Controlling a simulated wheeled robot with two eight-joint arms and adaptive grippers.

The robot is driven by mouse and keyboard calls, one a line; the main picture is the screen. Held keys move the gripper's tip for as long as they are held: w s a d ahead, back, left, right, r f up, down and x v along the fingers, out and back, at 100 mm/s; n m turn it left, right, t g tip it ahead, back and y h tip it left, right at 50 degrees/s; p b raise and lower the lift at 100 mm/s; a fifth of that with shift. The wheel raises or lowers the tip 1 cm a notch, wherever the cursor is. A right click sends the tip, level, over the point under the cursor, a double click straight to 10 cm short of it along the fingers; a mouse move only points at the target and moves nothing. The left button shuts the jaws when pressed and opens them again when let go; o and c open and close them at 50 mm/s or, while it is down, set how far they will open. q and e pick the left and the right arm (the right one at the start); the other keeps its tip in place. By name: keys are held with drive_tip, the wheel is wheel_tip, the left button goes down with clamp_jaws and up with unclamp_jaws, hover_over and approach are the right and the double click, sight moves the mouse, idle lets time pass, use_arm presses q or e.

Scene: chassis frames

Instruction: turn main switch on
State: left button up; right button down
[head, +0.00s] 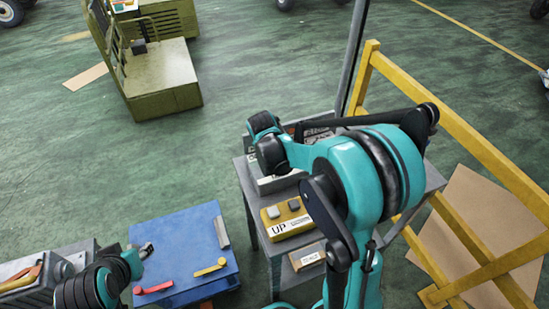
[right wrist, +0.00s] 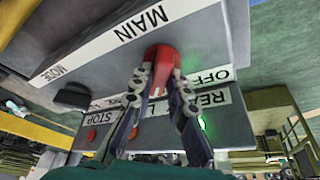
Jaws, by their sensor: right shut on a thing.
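The red main switch knob (right wrist: 163,56) sits on a grey control panel (right wrist: 195,45) under a white MAIN label in the right wrist view. My right gripper (right wrist: 160,78) is shut on this knob, one finger on each side. An OFF label is partly visible beside it. In the head view the grey control box (head: 272,183) stands on a stand, and my right arm hides the knob and gripper. My left gripper (head: 147,250) is over the blue table at lower left, away from the panel; its opening is too small to judge.
A black MODE knob (right wrist: 72,96), a red button (right wrist: 92,134) by STOP and a glowing green light (right wrist: 201,123) are on the panel. A yellow UP box (head: 286,216) is in front of the control box. A yellow railing (head: 455,140) stands right; a blue table (head: 185,245) stands left.

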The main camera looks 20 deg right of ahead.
drive_tip(key=shift+m+g, duration=0.3)
drive_tip(key=shift+m, duration=0.3)
drive_tip(key=c, duration=1.5)
unclamp_jaws()
drive_tip(key=v, duration=1.2)
drive_tip(key=shift+a, duration=0.15)
drive_tip(key=shift+s, duration=0.1)
